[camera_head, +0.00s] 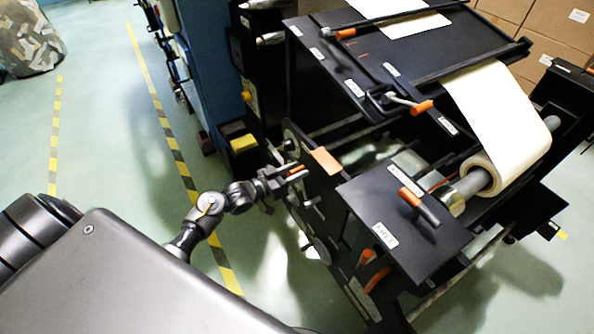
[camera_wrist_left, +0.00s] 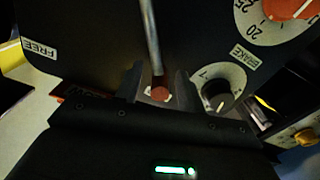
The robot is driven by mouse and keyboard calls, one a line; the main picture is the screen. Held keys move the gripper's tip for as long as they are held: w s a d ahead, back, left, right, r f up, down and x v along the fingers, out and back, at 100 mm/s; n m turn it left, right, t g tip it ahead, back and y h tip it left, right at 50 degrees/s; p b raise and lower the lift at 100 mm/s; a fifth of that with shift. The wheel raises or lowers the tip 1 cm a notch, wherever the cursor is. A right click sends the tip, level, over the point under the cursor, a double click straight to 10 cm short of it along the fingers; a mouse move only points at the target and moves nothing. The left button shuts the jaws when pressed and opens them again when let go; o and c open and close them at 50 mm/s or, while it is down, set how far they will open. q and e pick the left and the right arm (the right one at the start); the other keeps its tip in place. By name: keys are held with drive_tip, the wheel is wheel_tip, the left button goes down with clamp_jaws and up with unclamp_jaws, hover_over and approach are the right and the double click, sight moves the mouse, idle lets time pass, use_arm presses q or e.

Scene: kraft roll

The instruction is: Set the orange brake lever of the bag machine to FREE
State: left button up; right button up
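In the left wrist view, the brake lever (camera_wrist_left: 153,40) is a thin grey rod with a dull orange tip (camera_wrist_left: 160,92). It hangs down the dark panel between the FREE label (camera_wrist_left: 40,48) at left and the BRAKE label (camera_wrist_left: 243,55) at right. My left gripper (camera_wrist_left: 159,88) is open, with one finger on each side of the tip and a gap visible beside it. In the head view my left gripper (camera_head: 287,178) is at the near side of the bag machine (camera_head: 300,95), by a small orange piece. My right gripper is not in view.
A black knob (camera_wrist_left: 220,88) and an orange dial (camera_wrist_left: 290,8) sit right of the lever. Other orange-handled parts, such as the handle (camera_head: 412,197) on the top plate, are on the machine. A paper roll (camera_head: 480,172) is at right.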

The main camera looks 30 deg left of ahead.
use_arm(q)
drive_tip(key=shift+w+d, duration=0.15)
drive_tip(key=shift+w, duration=0.1)
clamp_jaws()
drive_tip(key=shift+s, duration=0.1)
